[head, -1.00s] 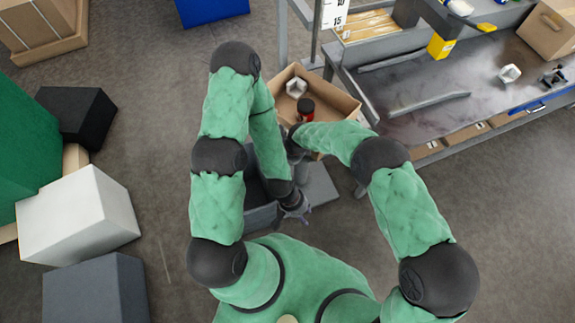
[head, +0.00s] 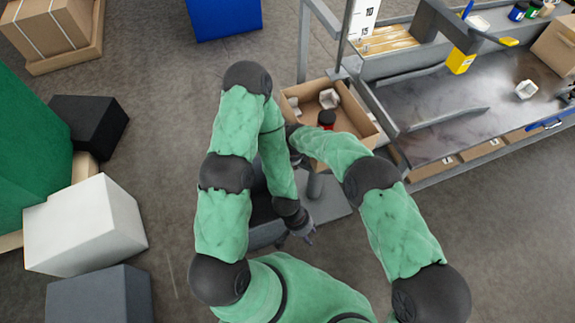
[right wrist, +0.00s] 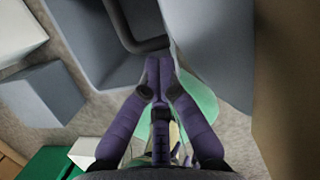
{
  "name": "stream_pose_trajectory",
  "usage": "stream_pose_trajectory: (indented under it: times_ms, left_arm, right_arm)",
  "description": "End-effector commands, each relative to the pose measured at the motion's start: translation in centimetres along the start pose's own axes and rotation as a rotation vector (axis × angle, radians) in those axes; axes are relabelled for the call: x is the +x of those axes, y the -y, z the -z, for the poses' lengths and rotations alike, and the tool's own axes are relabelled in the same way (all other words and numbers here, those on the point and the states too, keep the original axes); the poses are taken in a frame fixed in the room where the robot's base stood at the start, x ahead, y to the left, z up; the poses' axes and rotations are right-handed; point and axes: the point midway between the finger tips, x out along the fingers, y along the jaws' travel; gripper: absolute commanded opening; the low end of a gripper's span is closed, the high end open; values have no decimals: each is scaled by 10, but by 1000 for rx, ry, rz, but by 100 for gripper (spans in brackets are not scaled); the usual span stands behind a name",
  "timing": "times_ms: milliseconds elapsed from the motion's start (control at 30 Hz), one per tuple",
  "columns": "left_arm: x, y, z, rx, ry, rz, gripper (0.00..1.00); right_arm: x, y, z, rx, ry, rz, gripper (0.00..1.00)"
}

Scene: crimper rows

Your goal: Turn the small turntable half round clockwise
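I cannot clearly make out a turntable disc. An open cardboard box (head: 364,131) stands beside the workbench, above a short grey post and a flat grey base plate (head: 331,209). Whatever bears the box is hidden under it and behind my arms. In the box are a white angular part (head: 329,98) and a dark jar with a red band (head: 326,119). My left gripper (head: 306,236) points down near a dark grey bin (head: 263,236); its fingers are too small to read. My right gripper (right wrist: 158,66) has its purple fingers together with nothing visible between them; my arm hides it in the head view.
The workbench (head: 420,100) with a raised rim lies to the right. A white box (head: 80,225), a grey box (head: 98,298) and a black box (head: 90,125) stand at left. A blue box (head: 225,15) is at the back. Floor between is clear.

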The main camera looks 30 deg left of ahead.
Motion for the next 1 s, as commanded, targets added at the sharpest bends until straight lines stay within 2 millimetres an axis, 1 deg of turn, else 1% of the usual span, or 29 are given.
stream_pose_trajectory:
  times_ms: [233,700,867,1000]
  left_arm:
    - [2,1,0,0,0,0,40]
    - [2,0,0,0,0,0,40]
    - [2,0,0,0,0,0,40]
    - [2,0,0,0,0,0,40]
  right_arm:
    - [1,1,-3,18,1,5,0]
    - [-1,1,-3,18,1,5,0]
    - [-13,1,-4,18,2,6,0]
    - [-35,1,-4,18,3,7,0]
